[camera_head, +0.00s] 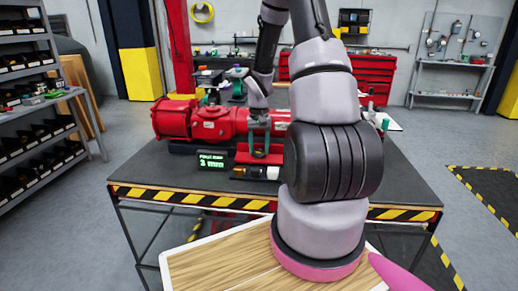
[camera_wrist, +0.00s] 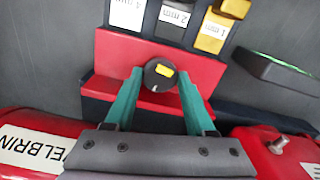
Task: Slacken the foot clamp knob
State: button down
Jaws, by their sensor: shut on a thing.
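The foot clamp knob (camera_wrist: 153,80) is round and black with a yellow mark on its face. It sits at the edge of a red block (camera_wrist: 125,52) in the wrist view. My gripper (camera_wrist: 160,79) has its two teal fingers on either side of the knob, shut on it. In the head view my gripper (camera_head: 260,152) is low at the front of the red machine (camera_head: 212,122), and the knob cannot be made out there.
A small display (camera_head: 212,160) reads 3 mm in green on the bench (camera_head: 150,175). Labelled blocks, including a grey 2 mm one (camera_wrist: 172,20) and a yellow 1 mm one (camera_wrist: 213,32), lie beyond the red block. Red machine housings flank my gripper closely.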

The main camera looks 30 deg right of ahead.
jog(key=shift+n, duration=0.7)
jog(key=c, duration=0.5)
grip_release()
jog(key=shift+r, duration=0.15)
notch_tip(320, 180, up, 10)
jog(key=shift+r, duration=0.25)
notch_tip(320, 180, up, 9)
jog(key=t, duration=0.2)
send_over(259, 151)
jog(key=s+a, duration=0.3)
jog(key=a, duration=0.1)
jog(key=s+a+r+t, duration=0.1)
jog(key=s+a+r, duration=0.35)
jog(key=r, duration=0.25)
jog(key=s+a+r+t, duration=0.1)
jog(key=s+a+r, duration=0.1)
jog(key=s, duration=0.2)
jog(key=s+a+r+t+y, duration=0.1)
jog(key=s+a+r, duration=0.1)
jog(key=s+r, duration=0.1)
jog(key=s+a+r+t+y, duration=0.1)
jog(key=s+r+t, duration=0.1)
jog(key=s, duration=0.4)
jog(key=shift+a+r+m, duration=0.4)
jog(key=shift+r, duration=0.2)
